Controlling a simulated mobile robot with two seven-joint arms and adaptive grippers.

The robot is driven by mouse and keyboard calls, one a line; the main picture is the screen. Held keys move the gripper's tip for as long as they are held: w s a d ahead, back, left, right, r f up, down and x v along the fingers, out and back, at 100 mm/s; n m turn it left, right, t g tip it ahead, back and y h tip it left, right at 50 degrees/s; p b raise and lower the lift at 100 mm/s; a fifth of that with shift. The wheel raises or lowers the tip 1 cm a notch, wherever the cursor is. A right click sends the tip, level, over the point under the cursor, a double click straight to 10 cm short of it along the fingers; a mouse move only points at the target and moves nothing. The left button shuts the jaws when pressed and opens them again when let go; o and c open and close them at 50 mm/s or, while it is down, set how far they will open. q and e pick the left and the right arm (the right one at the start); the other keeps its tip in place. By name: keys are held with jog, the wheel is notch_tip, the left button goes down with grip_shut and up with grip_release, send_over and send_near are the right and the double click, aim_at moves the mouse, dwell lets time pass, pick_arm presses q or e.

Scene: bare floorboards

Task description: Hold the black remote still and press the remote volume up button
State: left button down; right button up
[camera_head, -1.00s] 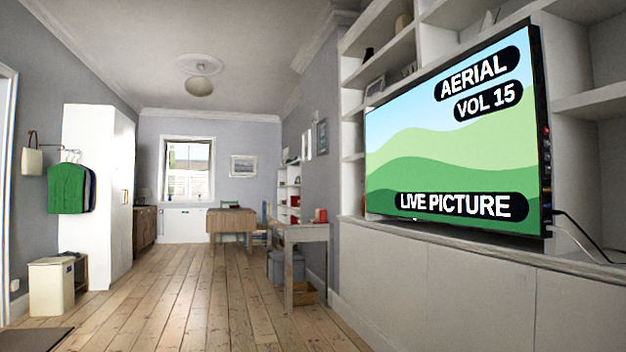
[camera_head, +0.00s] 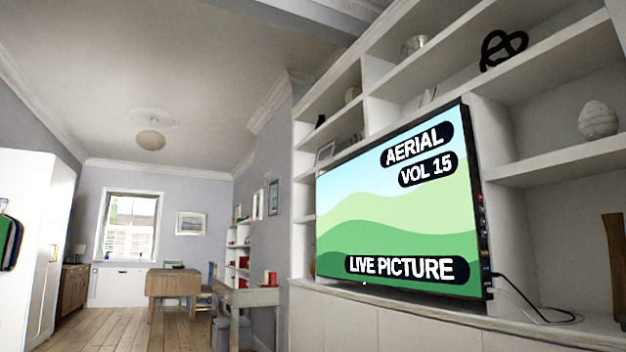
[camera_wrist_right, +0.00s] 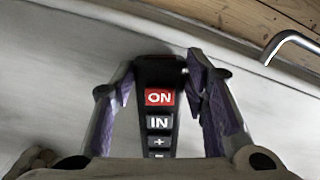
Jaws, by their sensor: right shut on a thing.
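The black remote (camera_wrist_right: 158,75) is in the right wrist view, with a red ON button, an IN button, a plus button (camera_wrist_right: 158,142) and a minus button partly cut off below it. My right gripper (camera_wrist_right: 160,85) is shut on the remote, one purple-padded finger on each side. The television (camera_head: 395,205) in the head view reads AERIAL, VOL 15 and LIVE PICTURE. My left gripper shows in neither view. The remote is out of the head view.
White shelving and a low cabinet (camera_head: 400,330) run along the right side, with the television on top. A wooden table (camera_head: 172,283) and a desk (camera_head: 245,297) stand farther back. A metal handle (camera_wrist_right: 290,42) shows at the upper right of the wrist view. Floorboards are clear at left.

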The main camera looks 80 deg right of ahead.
jog(key=o, duration=1.3)
notch_tip(320, 180, up, 12)
